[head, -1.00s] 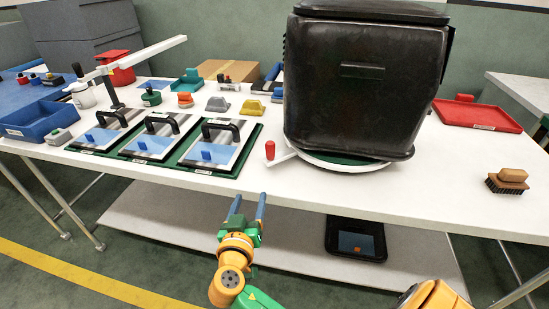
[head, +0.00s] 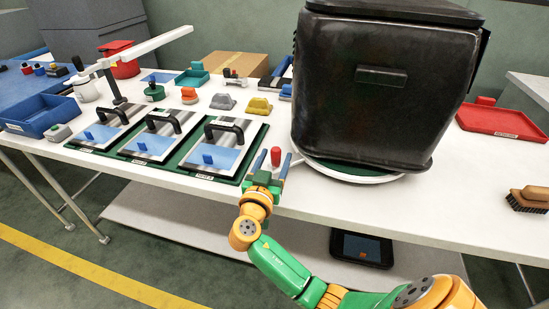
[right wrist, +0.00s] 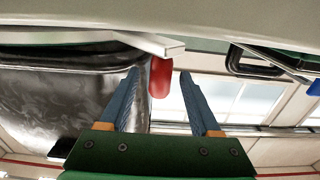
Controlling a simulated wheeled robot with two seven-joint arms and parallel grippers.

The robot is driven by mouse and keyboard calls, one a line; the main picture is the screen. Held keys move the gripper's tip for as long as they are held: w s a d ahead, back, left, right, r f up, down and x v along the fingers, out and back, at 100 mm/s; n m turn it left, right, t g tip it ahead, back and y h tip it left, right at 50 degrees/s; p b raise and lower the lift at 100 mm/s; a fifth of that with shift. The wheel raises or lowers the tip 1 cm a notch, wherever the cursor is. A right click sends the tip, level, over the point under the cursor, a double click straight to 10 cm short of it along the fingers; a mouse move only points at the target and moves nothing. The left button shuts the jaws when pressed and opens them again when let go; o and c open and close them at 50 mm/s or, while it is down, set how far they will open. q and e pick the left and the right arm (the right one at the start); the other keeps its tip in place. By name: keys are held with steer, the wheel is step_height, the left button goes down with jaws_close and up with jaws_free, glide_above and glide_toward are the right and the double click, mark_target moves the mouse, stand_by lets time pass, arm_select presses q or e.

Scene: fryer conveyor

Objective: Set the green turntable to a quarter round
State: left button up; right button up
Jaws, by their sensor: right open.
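The green turntable (head: 345,173), with a pale rim, sits on the white table under a large black bin (head: 375,85) that hides most of it. Its handle ends in an upright red knob (head: 275,156) left of the bin. My right gripper (head: 270,163) is open at the table's front edge, with its two blue fingers on either side of the knob. In the right wrist view the red knob (right wrist: 160,77) shows between the fingertips, with gaps visible on both sides. The pale handle bar (right wrist: 150,43) runs beside it. My left gripper is not in view.
Steel plates with black handles (head: 222,147) lie on green trays left of the gripper. A red tray (head: 500,123) and a brush (head: 530,199) are at the right. A black tray (head: 361,247) rests on the lower shelf.

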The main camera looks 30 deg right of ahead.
steer(key=shift+s+a, duration=0.1)
jaws_close()
stand_by(1.2)
